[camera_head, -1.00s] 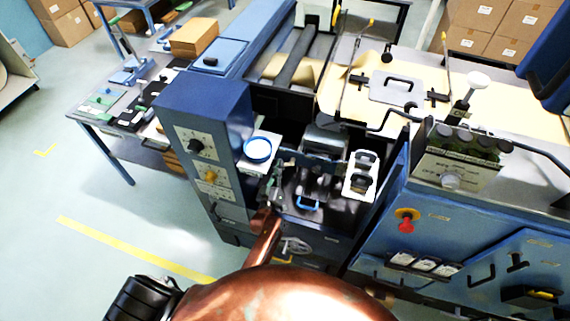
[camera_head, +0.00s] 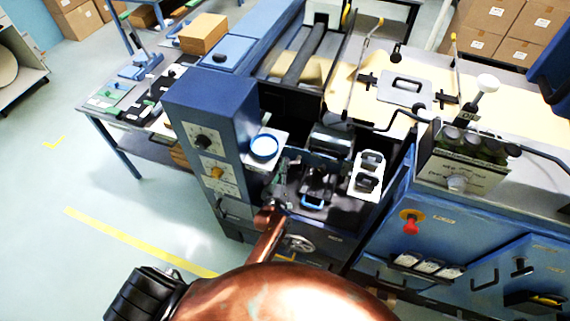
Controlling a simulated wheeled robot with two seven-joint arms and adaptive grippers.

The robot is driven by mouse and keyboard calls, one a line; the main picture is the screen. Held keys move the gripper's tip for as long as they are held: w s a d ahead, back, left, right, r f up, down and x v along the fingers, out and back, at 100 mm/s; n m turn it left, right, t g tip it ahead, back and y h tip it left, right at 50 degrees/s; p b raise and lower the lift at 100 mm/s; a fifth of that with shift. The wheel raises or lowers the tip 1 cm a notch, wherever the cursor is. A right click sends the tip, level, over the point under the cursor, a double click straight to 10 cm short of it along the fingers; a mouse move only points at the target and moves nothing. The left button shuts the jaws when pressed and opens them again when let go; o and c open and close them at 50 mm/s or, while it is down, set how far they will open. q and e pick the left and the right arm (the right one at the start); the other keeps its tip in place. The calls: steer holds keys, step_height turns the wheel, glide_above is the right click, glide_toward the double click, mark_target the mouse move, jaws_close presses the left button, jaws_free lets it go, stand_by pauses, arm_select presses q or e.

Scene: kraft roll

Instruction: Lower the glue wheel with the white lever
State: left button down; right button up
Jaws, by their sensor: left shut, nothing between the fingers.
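My left gripper (camera_head: 281,178) is at the left side of this bay, at the end of my copper-coloured arm. It is shut and empty, well to the left of the white-knobbed lever. Its fingertips are small and hard to make out against the dark bay. My right gripper is not in view.
A blue control column (camera_head: 212,145) with knobs stands left of the bay, with a round blue-rimmed dish (camera_head: 264,146) beside it. A white two-slot holder (camera_head: 368,175) is right of the roller. A red knob (camera_head: 410,224) is on the right cabinet. Floor at left is clear.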

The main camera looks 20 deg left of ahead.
arm_select(q)
steer(key=r, duration=0.1)
steer(key=a+r+p, duration=0.1)
steer(key=r+p, duration=0.1)
steer(key=shift+w+a, duration=0.3)
steer(key=s+f, duration=0.1)
steer(key=s, duration=0.9)
steer(key=shift+d, duration=0.4)
steer(key=shift+w+f, duration=0.1)
